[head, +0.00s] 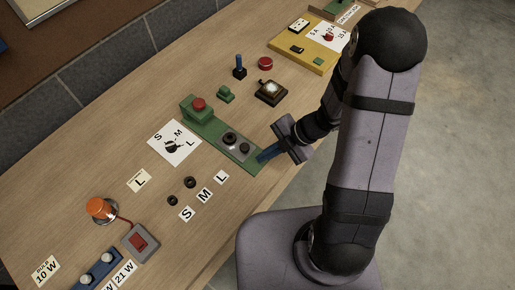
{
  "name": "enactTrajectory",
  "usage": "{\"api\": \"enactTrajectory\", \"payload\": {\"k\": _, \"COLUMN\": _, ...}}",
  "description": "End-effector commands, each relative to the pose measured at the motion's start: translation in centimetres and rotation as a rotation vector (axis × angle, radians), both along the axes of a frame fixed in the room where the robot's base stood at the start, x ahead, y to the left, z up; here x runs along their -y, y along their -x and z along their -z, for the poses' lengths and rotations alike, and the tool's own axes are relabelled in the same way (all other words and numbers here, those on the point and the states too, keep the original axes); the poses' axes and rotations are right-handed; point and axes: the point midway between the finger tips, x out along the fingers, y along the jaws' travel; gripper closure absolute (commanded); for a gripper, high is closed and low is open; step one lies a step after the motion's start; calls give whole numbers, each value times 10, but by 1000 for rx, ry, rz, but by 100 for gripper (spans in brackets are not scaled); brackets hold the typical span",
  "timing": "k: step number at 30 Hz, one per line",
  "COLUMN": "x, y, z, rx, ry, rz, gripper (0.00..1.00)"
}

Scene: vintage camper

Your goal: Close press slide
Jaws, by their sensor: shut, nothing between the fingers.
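The press has a long green base (217,133) running diagonally across the table's middle. Its raised green block with a red knob (198,104) stands at the upper-left end. The slide (239,144), a grey plate with dark round parts on it, sits toward the lower-right end of the base, apart from the block. My gripper (262,156) is shut and empty. Its blue fingers are at the right side of the slide, close to the base's lower-right end. I cannot tell whether they touch the slide.
A white S-M-L dial card (174,143) lies left of the base. Dark rings (190,182) and letter tags (204,199) lie below it. A square device (270,92), green piece (226,94) and blue-handled switch (239,68) stand above. An orange lamp (101,209) is lower left.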

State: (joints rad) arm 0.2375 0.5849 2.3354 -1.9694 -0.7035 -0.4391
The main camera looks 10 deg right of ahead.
Motion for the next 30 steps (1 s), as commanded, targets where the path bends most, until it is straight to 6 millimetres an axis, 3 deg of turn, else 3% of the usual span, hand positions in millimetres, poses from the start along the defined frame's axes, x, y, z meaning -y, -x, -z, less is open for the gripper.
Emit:
{"api": "enactTrajectory", "payload": {"k": 9, "x": -19, "y": -19, "z": -2, "rx": 1, "ry": 1, "rz": 0, "gripper": 100}}
{"api": "enactTrajectory", "payload": {"k": 23, "x": -22, "y": -23, "z": -2, "rx": 2, "ry": 0, "rz": 0, "gripper": 100}}
{"api": "enactTrajectory", "payload": {"k": 30, "x": -52, "y": -52, "z": -6, "rx": 2, "ry": 0, "rz": -6, "gripper": 100}}
